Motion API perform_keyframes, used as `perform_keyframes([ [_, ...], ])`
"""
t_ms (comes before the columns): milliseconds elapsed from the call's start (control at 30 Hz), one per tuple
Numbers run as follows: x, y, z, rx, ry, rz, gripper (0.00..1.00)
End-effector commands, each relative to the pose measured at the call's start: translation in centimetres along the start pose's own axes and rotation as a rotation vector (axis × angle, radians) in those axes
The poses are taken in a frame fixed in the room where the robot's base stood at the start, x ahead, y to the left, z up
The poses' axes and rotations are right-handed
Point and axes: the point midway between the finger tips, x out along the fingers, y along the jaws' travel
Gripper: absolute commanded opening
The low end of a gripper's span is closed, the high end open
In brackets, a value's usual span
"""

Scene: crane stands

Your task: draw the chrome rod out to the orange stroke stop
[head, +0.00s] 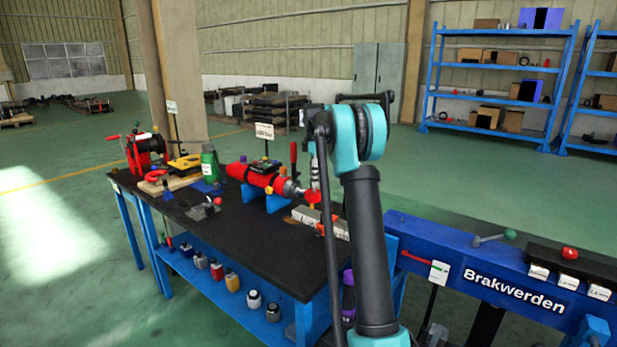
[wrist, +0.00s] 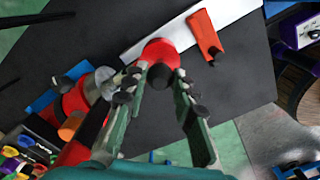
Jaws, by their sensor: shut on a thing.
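The red cylinder (head: 258,178) lies in blue cradles on the black bench top. In the wrist view its silver end (wrist: 104,82) is at left. A round red knob (wrist: 160,51) is at the rod's outer end, and the knob also shows in the head view (head: 312,196). My gripper (wrist: 161,73) is shut on the red knob, one finger on each side. The chrome rod between cylinder and knob is mostly hidden by the left finger. The orange stroke stop (wrist: 205,35) stands on a pale rail (wrist: 236,10), to the right of the knob and apart from it.
An upright red lever (head: 293,157) and a sign (head: 264,132) stand behind the cylinder. A green bottle (head: 209,162) and a red winch (head: 146,152) are further left. A blue beam (head: 480,262) with levers is at right.

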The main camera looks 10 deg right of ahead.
Motion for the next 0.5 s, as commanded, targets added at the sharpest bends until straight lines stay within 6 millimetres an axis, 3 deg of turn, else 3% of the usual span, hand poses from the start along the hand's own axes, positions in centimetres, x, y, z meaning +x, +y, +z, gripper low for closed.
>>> perform_keyframes([
  [200, 0.0, -3.8, 3.9, 0.006, -0.003, -0.005, 0.0],
  [500, 0.0, -5.5, 5.5, 0.003, -0.003, -0.005, 0.0],
])
